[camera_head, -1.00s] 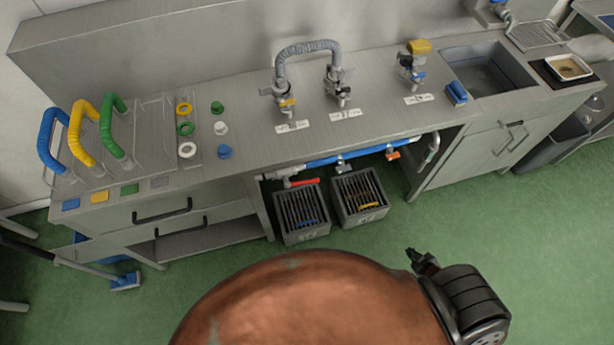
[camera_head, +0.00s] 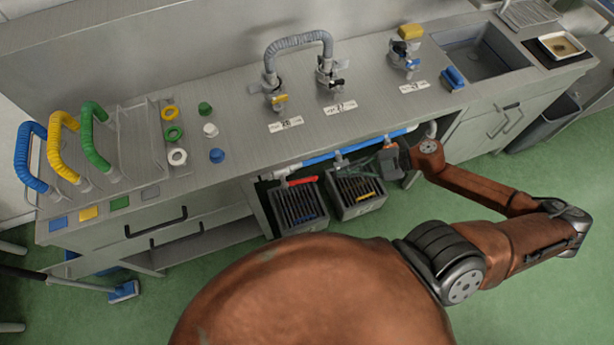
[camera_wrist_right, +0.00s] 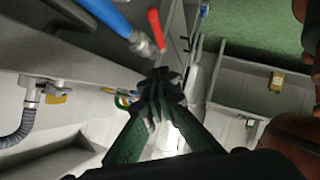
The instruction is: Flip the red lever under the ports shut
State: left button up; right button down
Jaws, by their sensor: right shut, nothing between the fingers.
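The red lever (camera_head: 300,181) sits under the counter's front edge, at the left end of the blue pipe (camera_head: 318,159), above the left grated bin. In the right wrist view the red lever (camera_wrist_right: 155,28) points up past the fingertips, beside the blue pipe (camera_wrist_right: 105,14). My right gripper (camera_head: 372,163) is under the counter edge, to the right of the lever and apart from it in the head view. In the right wrist view its fingers (camera_wrist_right: 160,82) are closed together and empty. My left gripper is out of view.
Two grated bins (camera_head: 296,208) (camera_head: 357,193) stand below the pipe. Valve ports joined by a grey hose (camera_head: 297,40) stand on the counter (camera_head: 240,140) above. The counter edge overhangs my gripper. Green floor in front is open.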

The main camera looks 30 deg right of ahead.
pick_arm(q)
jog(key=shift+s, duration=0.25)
pick_arm(e)
jog(key=shift+s+d, duration=0.2)
jog(key=b, duration=0.3)
send_near(303, 180)
jog(key=a, duration=0.4)
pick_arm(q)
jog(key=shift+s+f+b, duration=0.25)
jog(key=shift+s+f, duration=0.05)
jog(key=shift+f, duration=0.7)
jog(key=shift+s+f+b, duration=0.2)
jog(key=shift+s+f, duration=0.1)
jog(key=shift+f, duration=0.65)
pick_arm(e)
jog(key=shift+w+a+f, duration=0.15)
jog(key=shift+w+f, duration=1.2)
jog(key=shift+w, duration=0.1)
